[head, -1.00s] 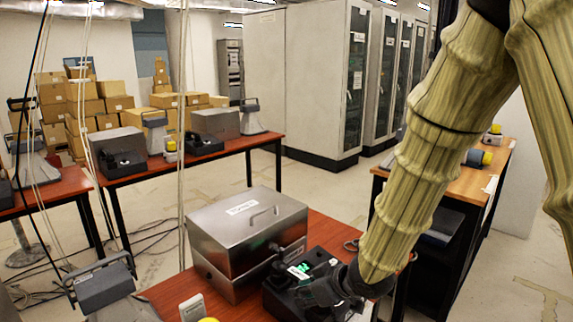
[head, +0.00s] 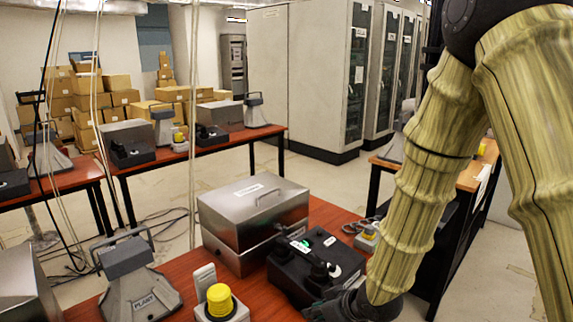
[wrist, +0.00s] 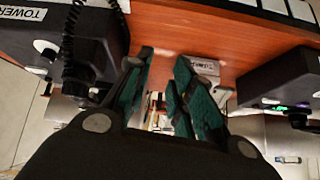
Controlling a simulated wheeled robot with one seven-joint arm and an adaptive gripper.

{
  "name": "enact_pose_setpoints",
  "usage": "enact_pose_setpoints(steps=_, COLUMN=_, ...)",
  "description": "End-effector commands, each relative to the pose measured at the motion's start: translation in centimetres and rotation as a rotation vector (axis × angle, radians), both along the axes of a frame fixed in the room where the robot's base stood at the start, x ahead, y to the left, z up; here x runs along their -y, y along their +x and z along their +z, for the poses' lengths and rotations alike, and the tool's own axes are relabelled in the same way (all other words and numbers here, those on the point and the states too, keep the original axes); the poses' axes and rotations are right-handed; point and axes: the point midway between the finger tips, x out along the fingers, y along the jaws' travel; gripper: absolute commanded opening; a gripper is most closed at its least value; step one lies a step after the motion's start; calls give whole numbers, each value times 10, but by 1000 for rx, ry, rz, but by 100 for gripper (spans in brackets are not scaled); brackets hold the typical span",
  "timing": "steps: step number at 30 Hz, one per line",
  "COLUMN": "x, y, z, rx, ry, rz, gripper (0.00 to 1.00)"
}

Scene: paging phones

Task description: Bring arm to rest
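My gripper (head: 345,306) is at the lower edge of the head view, in front of the black paging phone (head: 290,282) on the near red table (head: 185,268). In the wrist view my gripper (wrist: 163,58) shows two green-padded fingers apart, with nothing between them. The black phone has a small green light on top. A black unit with a green light (wrist: 268,82) also shows at the right of the wrist view, apart from the fingers. A black unit with a coiled cord (wrist: 50,45) and a "TOWER" label is at the left there.
A metal case (head: 253,222) stands behind the phone. A grey "PLANT" speaker (head: 140,296) and a yellow button (head: 220,300) are to the left on the table. Hanging cables (head: 190,120) cross the left side. Floor shows between the tables and cabinets (head: 325,80).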

Motion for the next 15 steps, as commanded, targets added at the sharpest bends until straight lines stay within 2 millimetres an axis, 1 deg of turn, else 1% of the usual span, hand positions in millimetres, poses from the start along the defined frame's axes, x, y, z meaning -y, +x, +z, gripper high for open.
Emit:
enact_pose_setpoints(steps=1, x=3, y=-6, z=-14, rx=-24, ry=2, rz=-18, gripper=23)
enact_pose_setpoints(steps=2, x=5, y=-9, z=-21, rx=-37, ry=2, rz=-30, gripper=23)
enact_pose_setpoints(steps=5, x=14, y=-24, z=-51, rx=-90, ry=4, rz=-80, gripper=23)
enact_pose_setpoints(steps=6, x=19, y=-32, z=-65, rx=-116, ry=2, rz=-103, gripper=23)
enact_pose_setpoints(steps=8, x=26, y=-44, z=-85, rx=-152, ry=-1, rz=-139, gripper=23)
enact_pose_setpoints(steps=9, x=31, y=-52, z=-99, rx=-176, ry=-5, rz=-165, gripper=23)
enact_pose_setpoints(steps=11, x=39, y=-66, z=-118, rx=-212, ry=-12, rz=-200, gripper=23)
enact_pose_setpoints(steps=15, x=57, y=-102, z=-161, rx=-297, ry=-36, rz=-283, gripper=23)
